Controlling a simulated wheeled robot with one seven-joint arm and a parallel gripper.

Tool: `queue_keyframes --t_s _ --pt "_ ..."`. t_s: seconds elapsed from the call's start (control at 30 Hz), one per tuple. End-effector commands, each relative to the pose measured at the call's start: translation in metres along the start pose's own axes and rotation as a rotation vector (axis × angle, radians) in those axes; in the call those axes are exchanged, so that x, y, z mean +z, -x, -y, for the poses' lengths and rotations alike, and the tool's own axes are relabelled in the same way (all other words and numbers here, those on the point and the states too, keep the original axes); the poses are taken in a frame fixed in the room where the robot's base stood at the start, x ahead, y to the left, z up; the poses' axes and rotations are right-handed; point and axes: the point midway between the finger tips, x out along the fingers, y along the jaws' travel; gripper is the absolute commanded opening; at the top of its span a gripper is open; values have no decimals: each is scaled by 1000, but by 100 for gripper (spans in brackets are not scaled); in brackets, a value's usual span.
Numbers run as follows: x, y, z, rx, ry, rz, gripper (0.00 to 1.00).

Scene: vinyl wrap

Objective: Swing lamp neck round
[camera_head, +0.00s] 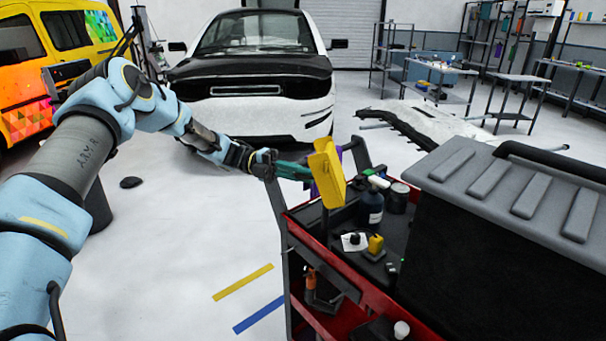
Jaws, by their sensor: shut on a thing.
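The yellow lamp head (327,172) stands up at the left edge of the red cart, its broad face tilted. A thin dark stem below it is partly seen; where the neck joins the base I cannot make out. My gripper (296,170), with teal fingers, comes in from the left and is shut on the lamp at the left side of the yellow head. The fingertips are partly hidden behind the head, so the exact grip spot is unclear.
The red cart (376,296) carries a dark bottle (371,207), a grey can (398,198) and small yellow and white items. A large black box with a grey ribbed lid (510,190) fills the right. A white car (262,75) stands behind.

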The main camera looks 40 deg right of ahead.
Motion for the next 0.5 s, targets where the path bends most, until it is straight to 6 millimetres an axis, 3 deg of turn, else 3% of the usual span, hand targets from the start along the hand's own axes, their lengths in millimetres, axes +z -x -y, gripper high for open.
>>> queue_keyframes --t_s 0.17,0.2,0.43,0.5 --pt "0 0 -1 2 0 2 0" --pt "0 0 -1 2 0 3 16" --pt "0 0 0 1 -1 2 42" --pt "0 0 0 1 -1 2 42"
